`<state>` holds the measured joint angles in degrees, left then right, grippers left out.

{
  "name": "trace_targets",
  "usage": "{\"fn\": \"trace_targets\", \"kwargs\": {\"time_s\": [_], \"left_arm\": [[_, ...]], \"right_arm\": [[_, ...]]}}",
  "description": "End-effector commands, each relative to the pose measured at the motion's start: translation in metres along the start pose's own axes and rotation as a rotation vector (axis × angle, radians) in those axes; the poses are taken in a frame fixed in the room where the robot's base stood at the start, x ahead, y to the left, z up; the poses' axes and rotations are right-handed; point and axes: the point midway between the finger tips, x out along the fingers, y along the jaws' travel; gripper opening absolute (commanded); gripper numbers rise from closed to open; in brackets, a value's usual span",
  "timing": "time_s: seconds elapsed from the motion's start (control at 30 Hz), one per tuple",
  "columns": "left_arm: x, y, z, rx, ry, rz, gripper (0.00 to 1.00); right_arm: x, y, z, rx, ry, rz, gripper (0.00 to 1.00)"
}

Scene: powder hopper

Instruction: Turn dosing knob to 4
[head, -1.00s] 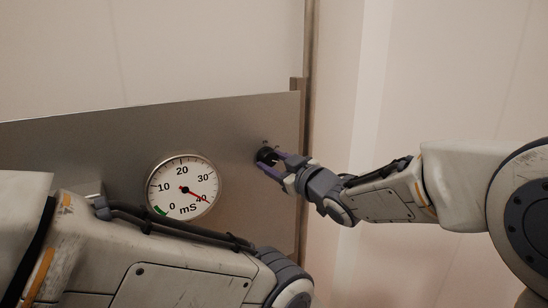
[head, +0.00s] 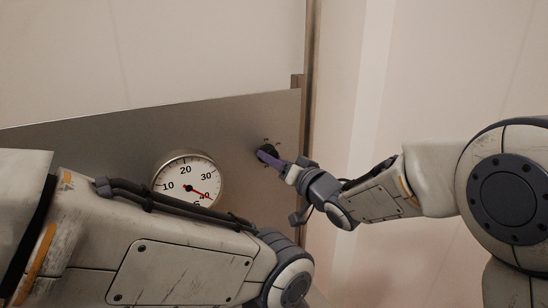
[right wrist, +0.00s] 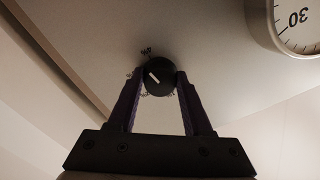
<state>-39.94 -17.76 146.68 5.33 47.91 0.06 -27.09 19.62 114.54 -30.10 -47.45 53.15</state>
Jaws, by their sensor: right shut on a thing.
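The dosing knob is a small black round knob (head: 270,149) on the grey metal panel in the head view. It shows larger in the right wrist view (right wrist: 160,77), with a white pointer line slanting to the upper left. My right gripper (head: 264,154) is shut on the knob. In the right wrist view its two purple fingers (right wrist: 159,84) stand on either side of the knob. My left arm crosses the lower left of the head view; its gripper is out of view.
A round white gauge (head: 187,178) is on the panel (head: 235,125) left of the knob, its red needle near 40. My left arm hides its lower part. A metal post (head: 303,60) stands at the panel's right edge. Pale walls lie beyond.

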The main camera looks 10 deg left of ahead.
Motion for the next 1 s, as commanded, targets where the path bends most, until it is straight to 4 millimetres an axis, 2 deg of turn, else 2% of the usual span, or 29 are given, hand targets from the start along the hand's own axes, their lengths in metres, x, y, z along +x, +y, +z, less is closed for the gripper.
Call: {"fn": "trace_targets", "kwargs": {"time_s": [0.4,1.0], "left_arm": [[-0.0060,0.0004,-0.0003,0.000,0.000,0.000,0.57],[-0.0065,0.0005,-0.0004,0.000,0.000,0.000,0.57]], "right_arm": [[-0.0002,0.0004,0.0006,0.208,0.008,-0.006,0.00],[-0.0001,0.0004,0.0009,0.243,0.010,-0.008,0.00]]}}
